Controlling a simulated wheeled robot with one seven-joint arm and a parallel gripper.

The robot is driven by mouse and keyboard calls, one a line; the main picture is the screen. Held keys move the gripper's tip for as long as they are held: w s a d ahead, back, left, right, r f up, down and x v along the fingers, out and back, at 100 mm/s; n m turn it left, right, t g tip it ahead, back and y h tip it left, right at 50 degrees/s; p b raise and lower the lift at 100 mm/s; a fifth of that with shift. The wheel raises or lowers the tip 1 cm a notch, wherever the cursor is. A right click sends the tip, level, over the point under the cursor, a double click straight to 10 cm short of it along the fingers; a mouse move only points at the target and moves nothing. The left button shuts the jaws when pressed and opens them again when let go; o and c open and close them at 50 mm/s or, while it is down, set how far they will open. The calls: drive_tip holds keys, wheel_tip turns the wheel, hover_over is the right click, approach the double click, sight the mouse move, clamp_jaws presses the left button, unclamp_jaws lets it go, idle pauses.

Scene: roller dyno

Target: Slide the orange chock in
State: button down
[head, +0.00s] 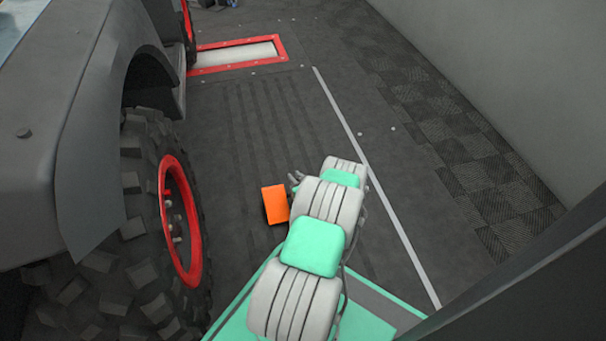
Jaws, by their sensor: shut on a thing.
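The orange chock (275,204) shows as an orange block in the middle of the head view, to the right of the vehicle's front tyre (110,225) and apart from it in the picture. My gripper (292,183) is at the end of my white and green arm, just behind the chock's upper right edge. It is shut on the chock. My arm hides most of the gripper, and the fingertips are hard to make out. I cannot tell whether the chock touches the floor.
A red-framed roller opening (238,54) lies in the floor at the back. A white line (375,185) runs along the floor to the right of my arm. A grey wall (500,70) stands at the right.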

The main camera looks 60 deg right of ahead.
drive_tip(key=w+a, duration=1.9)
drive_tip(key=a, duration=0.4)
drive_tip(key=shift+w+f, duration=0.25)
drive_tip(key=shift+f, duration=0.05)
idle(0.5)
